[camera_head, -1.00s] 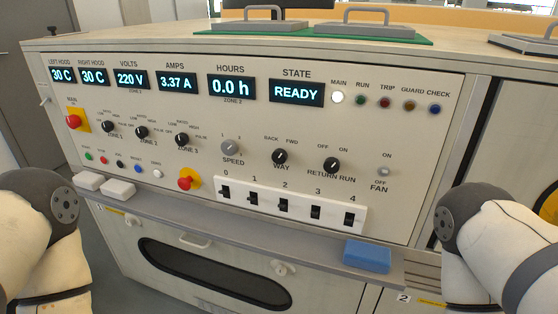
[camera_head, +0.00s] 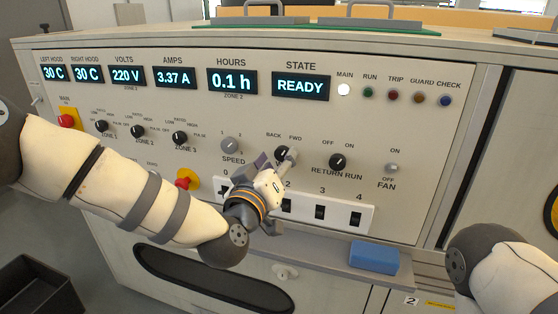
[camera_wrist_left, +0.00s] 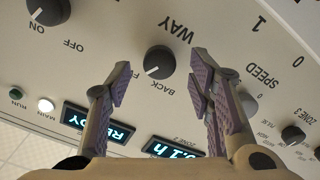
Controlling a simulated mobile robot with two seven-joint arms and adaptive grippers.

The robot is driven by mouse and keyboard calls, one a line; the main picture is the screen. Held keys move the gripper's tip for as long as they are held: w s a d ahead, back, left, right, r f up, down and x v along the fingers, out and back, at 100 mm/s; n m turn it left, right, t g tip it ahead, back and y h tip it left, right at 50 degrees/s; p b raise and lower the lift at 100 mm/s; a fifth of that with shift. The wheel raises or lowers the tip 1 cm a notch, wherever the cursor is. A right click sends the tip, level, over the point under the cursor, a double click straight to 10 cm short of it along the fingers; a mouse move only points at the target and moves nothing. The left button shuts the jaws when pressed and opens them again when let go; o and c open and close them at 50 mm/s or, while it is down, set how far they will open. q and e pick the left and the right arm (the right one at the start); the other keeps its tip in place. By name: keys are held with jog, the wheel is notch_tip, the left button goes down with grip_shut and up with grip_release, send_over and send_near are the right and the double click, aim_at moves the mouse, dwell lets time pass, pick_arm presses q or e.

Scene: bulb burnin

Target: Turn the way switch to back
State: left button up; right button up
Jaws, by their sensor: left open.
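The way switch (camera_head: 281,152) is a round black knob under the BACK and FWD labels, partly hidden by my left gripper in the head view. In the left wrist view, which is upside down, the way switch (camera_wrist_left: 159,62) shows its white mark pointing toward the FWD side. My left gripper (camera_head: 276,161) is open in front of it. In the left wrist view my left gripper (camera_wrist_left: 162,76) has one finger on each side of the knob, with gaps visible; contact does not show. My right gripper is out of view.
The speed knob (camera_head: 230,145) and return run knob (camera_head: 338,162) flank the switch. A white strip of numbered toggles (camera_head: 338,212) lies below, partly behind my left gripper. A blue block (camera_head: 374,257) rests on the ledge. The state display (camera_head: 301,86) reads READY.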

pick_arm(q)
jog(key=shift+x, duration=0.75)
jog(key=shift+c, duration=0.6)
grip_shut()
